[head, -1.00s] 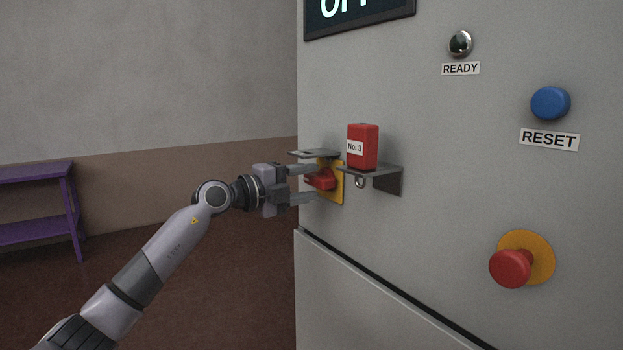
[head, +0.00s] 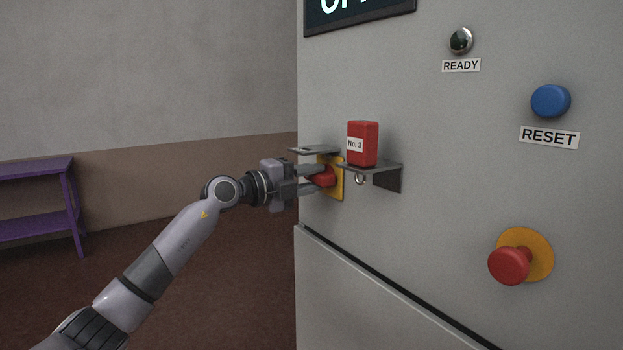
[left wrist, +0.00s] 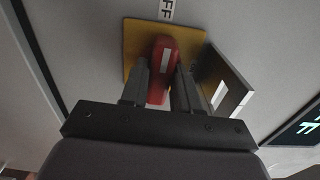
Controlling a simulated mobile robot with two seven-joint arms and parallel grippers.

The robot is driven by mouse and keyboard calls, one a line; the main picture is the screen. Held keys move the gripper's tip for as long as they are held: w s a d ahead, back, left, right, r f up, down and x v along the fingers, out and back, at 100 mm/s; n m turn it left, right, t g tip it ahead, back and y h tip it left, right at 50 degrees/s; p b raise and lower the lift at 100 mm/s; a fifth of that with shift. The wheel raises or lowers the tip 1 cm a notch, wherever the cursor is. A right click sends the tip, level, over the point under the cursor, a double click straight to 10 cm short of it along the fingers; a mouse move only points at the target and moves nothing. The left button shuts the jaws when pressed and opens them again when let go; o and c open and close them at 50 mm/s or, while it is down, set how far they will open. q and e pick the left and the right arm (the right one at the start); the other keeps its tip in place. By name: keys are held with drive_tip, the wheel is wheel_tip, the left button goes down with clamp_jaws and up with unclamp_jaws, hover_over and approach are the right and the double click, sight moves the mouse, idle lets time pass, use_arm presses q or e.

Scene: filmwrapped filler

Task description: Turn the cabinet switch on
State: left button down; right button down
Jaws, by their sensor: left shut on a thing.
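The cabinet switch is a red handle (head: 322,178) on a yellow plate (head: 338,186) at the left edge of the cabinet's front. My left gripper (head: 316,178) has its fingers on both sides of the handle and is shut on it. In the left wrist view the red handle (left wrist: 162,62) stands between the two fingers (left wrist: 160,88), in front of the yellow plate (left wrist: 136,48). The cabinet display (head: 358,10) is cut off at the top. My right gripper is not in view.
A small bracket (head: 314,150) juts out just above the switch. A red padlock-like block marked No. 3 (head: 362,144) stands on a shelf (head: 386,178) to the right. A blue RESET button (head: 551,101) and red mushroom button (head: 510,265) are farther right. A purple table (head: 36,196) stands left.

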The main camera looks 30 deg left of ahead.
use_arm(q)
drive_tip(key=m, duration=0.3)
drive_tip(key=shift+m+p, duration=0.3)
drive_tip(key=shift+p, duration=0.05)
drive_tip(key=m, duration=0.3)
drive_tip(key=shift+m, duration=0.3)
drive_tip(key=m+b, duration=0.1)
drive_tip(key=m, duration=0.3)
drive_tip(key=shift+f+m, duration=0.1)
drive_tip(key=shift+m, duration=0.2)
drive_tip(key=m+b, duration=0.1)
drive_tip(key=m, duration=0.4)
drive_tip(key=shift+b, duration=0.3)
drive_tip(key=shift+m, duration=0.6)
drive_tip(key=c, duration=0.9)
unclamp_jaws()
drive_tip(key=shift+c, duration=0.2)
